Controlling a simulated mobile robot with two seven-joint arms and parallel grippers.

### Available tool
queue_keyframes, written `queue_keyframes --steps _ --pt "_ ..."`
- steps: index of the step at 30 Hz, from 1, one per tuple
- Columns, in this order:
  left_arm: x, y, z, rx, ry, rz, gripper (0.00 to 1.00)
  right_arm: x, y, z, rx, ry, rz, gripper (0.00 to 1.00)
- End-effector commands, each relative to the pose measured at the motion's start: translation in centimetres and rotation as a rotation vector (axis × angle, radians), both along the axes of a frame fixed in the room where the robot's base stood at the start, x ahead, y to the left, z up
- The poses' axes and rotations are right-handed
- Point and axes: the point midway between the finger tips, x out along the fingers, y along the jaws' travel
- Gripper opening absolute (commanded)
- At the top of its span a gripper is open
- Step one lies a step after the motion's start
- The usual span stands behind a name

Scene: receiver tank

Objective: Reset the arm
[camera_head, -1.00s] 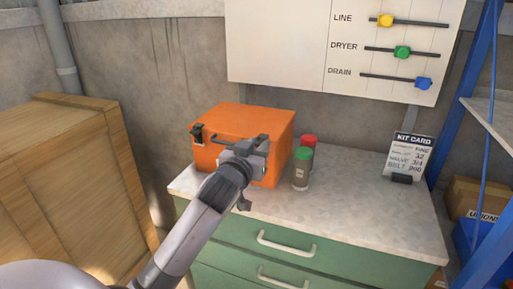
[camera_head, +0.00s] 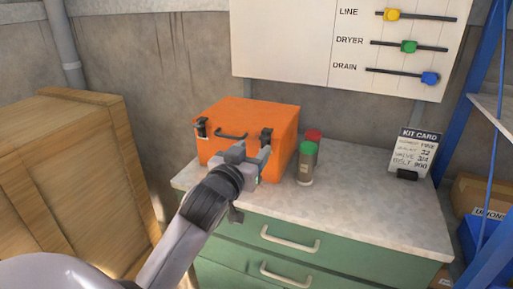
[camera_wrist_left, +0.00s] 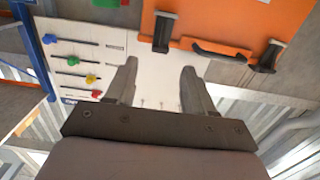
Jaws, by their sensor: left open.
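My left arm comes in from the lower left in the head view. Its gripper (camera_head: 250,158) is in front of the orange case (camera_head: 250,118), over the front edge of the counter. In the left wrist view the two fingers (camera_wrist_left: 157,88) stand apart with nothing between them. The case also shows there, upside down, at the upper right (camera_wrist_left: 225,22), with its dark handle and latches. The case is shut and stands on the counter. I cannot tell from the head view whether the gripper touches it. My right gripper is not in view.
A kit card (camera_head: 411,152) stands at the back right. A wooden crate (camera_head: 60,180) is at left. A slider panel (camera_head: 350,45) hangs above. The counter's right half is mostly clear.

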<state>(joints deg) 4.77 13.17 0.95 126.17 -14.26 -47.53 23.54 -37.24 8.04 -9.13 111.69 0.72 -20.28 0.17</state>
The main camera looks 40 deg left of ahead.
Motion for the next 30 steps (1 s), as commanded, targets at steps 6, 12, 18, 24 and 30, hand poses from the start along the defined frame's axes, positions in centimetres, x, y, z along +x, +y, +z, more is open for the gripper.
queue_keyframes --steps 6,12,18,24,30 --pt "-1.1 -0.2 0.0 0.001 0.001 0.002 0.53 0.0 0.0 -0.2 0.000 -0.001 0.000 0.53" --pt "-1.2 -0.2 0.1 0.001 0.000 0.001 0.53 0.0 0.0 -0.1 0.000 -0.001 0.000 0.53" --pt "-1.1 -0.2 0.1 0.000 0.000 0.001 0.53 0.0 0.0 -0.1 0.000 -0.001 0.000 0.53" --pt "-1.2 -0.4 -0.5 0.002 0.012 -0.005 0.53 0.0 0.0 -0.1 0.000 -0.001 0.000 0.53" --pt "-2.4 -3.0 -8.5 0.028 0.156 -0.101 0.53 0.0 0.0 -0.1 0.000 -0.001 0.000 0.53"
